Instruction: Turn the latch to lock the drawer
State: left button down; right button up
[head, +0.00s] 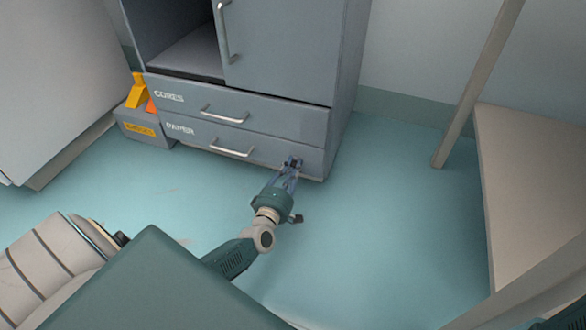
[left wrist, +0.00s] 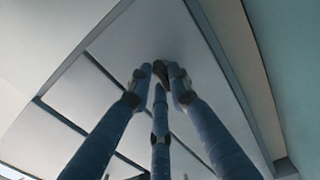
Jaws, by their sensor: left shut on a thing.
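The grey cabinet has a lower drawer labelled PAPER (head: 190,133) and one labelled CORES (head: 180,98) above it. Both drawers look closed. My left gripper (head: 293,162) is at the right end of the PAPER drawer front, right of its handle (head: 232,149). Its blue fingers are shut on a small piece there, apparently the latch. In the left wrist view the fingertips of my left gripper (left wrist: 160,75) close around this latch (left wrist: 161,70), which is mostly hidden, so its angle cannot be told. My right gripper does not show.
A grey bin (head: 145,128) with orange and yellow things stands left of the cabinet. A beige table (head: 535,170) and a slanted post (head: 478,85) are at the right. The teal floor (head: 390,220) between is clear. An open compartment (head: 190,55) is above the drawers.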

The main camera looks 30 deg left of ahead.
pick_arm(q)
jog(key=shift+a+n, duration=0.2)
jog(key=shift+n, duration=0.3)
jog(key=c, duration=1.6)
grip_release()
jog(key=shift+s+d+f, duration=0.1)
jog(key=shift+s+d, duration=0.1)
jog(key=shift+s, duration=0.35)
jog(key=v, duration=1.1)
jog(key=shift+s, duration=0.1)
